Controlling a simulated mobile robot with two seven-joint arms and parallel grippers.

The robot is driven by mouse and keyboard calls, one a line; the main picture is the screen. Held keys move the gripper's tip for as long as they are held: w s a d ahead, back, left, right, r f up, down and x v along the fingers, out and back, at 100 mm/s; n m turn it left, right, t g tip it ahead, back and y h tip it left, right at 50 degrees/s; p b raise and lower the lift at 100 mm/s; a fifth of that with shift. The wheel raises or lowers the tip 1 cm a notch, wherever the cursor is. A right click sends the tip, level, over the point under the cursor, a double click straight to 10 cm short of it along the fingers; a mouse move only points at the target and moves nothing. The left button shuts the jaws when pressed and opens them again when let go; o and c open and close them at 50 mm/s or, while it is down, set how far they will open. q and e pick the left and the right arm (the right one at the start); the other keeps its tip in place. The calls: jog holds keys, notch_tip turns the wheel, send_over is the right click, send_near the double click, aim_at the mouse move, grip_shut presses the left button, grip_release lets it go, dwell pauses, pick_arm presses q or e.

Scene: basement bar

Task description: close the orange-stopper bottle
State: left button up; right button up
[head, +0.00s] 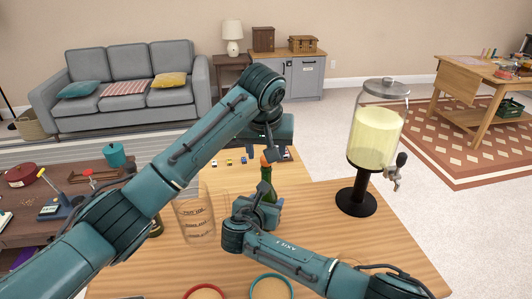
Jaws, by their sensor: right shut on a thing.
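The dark green bottle (266,175) stands upright at the middle of the wooden counter, its lower part hidden by my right gripper. The orange stopper (265,161) shows at the top of the bottle, just under my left gripper; I cannot tell how it is seated. My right gripper (266,200) is shut on the bottle's body from the front. My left gripper (272,153) comes over from the left and is at the bottle's top. Its fingers are too small and covered to tell whether they are open or shut.
A glass drink dispenser (375,140) stands right of the bottle. A clear pitcher (195,217) is left of it, partly behind my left arm. A red-rimmed (204,292) and a teal-rimmed round thing (271,288) lie at the front edge. Small items lie behind the bottle.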

pick_arm(q)
jog(key=v, duration=1)
jog(key=shift+r, duration=0.35)
jog(key=shift+s, duration=0.15)
pick_arm(e)
jog(key=o, duration=1.5)
jog(key=shift+c, duration=0.2)
pick_arm(q)
jog(key=shift+r+p, duration=0.3)
jog(key=shift+p, duration=0.05)
pick_arm(e)
jog(key=v, duration=1.3)
jog(key=shift+s, duration=0.1)
